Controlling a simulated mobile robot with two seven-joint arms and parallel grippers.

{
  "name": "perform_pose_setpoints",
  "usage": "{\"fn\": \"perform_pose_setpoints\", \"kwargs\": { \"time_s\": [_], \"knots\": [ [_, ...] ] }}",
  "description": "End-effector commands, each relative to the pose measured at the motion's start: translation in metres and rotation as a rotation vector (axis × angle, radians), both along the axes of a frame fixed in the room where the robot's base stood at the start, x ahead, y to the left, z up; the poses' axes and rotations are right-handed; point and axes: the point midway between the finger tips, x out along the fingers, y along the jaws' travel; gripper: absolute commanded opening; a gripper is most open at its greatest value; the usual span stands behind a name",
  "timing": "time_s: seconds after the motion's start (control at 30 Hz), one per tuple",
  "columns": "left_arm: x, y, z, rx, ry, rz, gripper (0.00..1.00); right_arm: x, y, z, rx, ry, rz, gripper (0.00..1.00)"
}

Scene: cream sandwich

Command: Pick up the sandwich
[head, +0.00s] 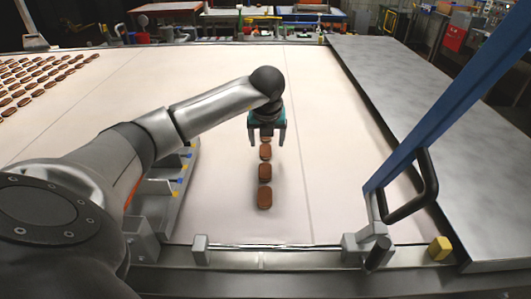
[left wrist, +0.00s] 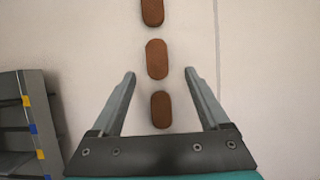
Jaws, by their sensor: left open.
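Several brown, oblong cream sandwiches lie in a row on the white belt. In the head view, the nearest sandwich (head: 264,197) and the one behind it (head: 265,172) lie clear of my left gripper (head: 267,143), and another sandwich (head: 265,153) lies just below its fingers. The left gripper is open, empty and pointing down over the row. In the left wrist view (left wrist: 160,73), one sandwich (left wrist: 161,109) appears between the fingers, another (left wrist: 157,59) at the fingertips and a third (left wrist: 153,12) farther out. No finger visibly touches a sandwich. My right gripper is out of view.
Many more sandwiches (head: 38,75) lie at the far left. A grey rack (head: 165,195) with yellow and blue marks stands left of the row. A metal plate (head: 430,100), a blue beam (head: 450,110) and a black handle (head: 420,190) are at the right. The belt around the row is clear.

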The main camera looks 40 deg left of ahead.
Motion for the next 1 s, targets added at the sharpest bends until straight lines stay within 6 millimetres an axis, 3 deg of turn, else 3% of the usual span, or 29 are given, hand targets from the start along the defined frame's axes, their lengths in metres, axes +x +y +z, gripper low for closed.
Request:
{"fn": "perform_pose_setpoints", "kwargs": {
  "time_s": [0.3, 0.67, 1.0],
  "knots": [
    [0.012, 0.015, -0.037, -0.001, 0.003, 0.000, 0.79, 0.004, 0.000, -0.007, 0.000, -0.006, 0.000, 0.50],
    [0.014, 0.018, -0.043, 0.001, 0.002, -0.001, 0.78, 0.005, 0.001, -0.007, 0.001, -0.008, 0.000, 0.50],
    [0.014, 0.018, -0.043, 0.000, 0.002, -0.001, 0.39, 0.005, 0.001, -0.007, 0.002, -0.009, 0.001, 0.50]
  ]
}}
